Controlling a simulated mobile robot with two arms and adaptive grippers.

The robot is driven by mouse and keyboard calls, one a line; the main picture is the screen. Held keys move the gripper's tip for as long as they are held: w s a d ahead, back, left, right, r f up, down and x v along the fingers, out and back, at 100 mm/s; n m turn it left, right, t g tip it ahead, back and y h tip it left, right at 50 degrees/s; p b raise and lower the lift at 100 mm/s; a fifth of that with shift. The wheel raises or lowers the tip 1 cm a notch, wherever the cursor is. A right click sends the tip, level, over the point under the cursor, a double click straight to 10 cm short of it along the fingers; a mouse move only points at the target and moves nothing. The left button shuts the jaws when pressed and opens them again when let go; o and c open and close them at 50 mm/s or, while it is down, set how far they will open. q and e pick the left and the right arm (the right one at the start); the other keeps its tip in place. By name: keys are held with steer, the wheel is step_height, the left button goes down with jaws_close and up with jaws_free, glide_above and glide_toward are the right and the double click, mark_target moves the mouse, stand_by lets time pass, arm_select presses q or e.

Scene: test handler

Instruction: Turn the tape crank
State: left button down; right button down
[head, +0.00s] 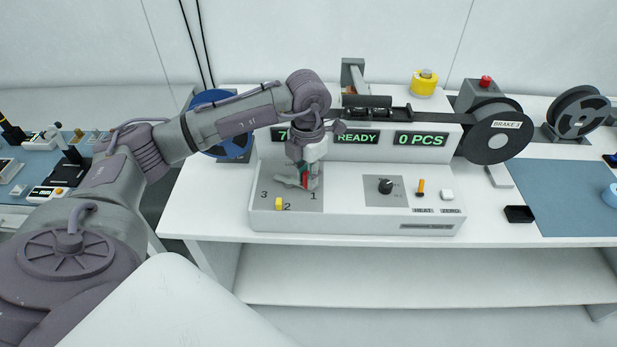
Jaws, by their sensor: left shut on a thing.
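The white test handler (330,222) stands on the white table. On its front left is a grey panel with the marks 1, 2 and 3, and a small yellow block (279,204) sits by the 2. My left gripper (305,182) points down over this panel, near the 1, and is shut on a part there. A bit of red shows between its fingers. I take it for the tape crank, but the fingers hide most of it. My right gripper is not in view.
Screens on the handler read "READY" and "0 PCS". A black knob (385,186), an orange lever (420,188) and a white button (447,194) stand to the right. Behind are a blue reel (215,97), a reel marked "BRAKE 3" (510,145) and a yellow roll (424,82).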

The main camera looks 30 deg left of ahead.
arm_select(q)
steer(key=shift+s+m+b, duration=0.35)
steer(key=shift+m+b, duration=0.25)
steer(key=shift+m, duration=0.4)
steer(key=c, duration=1)
jaws_free()
